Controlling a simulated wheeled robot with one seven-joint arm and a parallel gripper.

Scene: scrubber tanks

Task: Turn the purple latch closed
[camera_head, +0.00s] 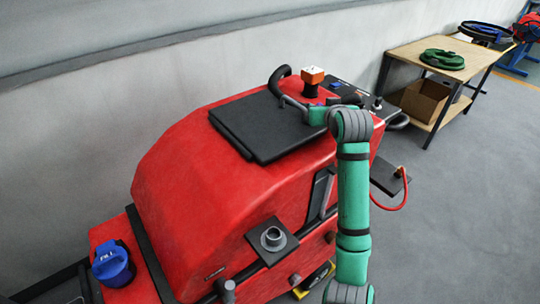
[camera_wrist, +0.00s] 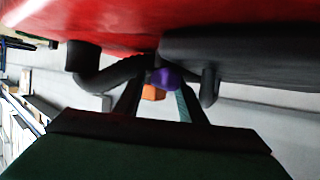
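The purple latch (camera_wrist: 165,77) shows in the wrist view as a small rounded knob under the edge of the black lid. My gripper (camera_wrist: 163,92) points at it, with its two dark fingers apart and the latch appearing between their tips. I see no clear contact, and the tips are partly lost in shadow. In the head view my gripper reaches left over the black lid (camera_head: 262,128) on top of the red scrubber (camera_head: 190,175). I cannot make out the latch there.
A blue FILL cap (camera_head: 112,265) is at the lower left. A wooden table (camera_head: 410,52) is at the right, past open floor.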

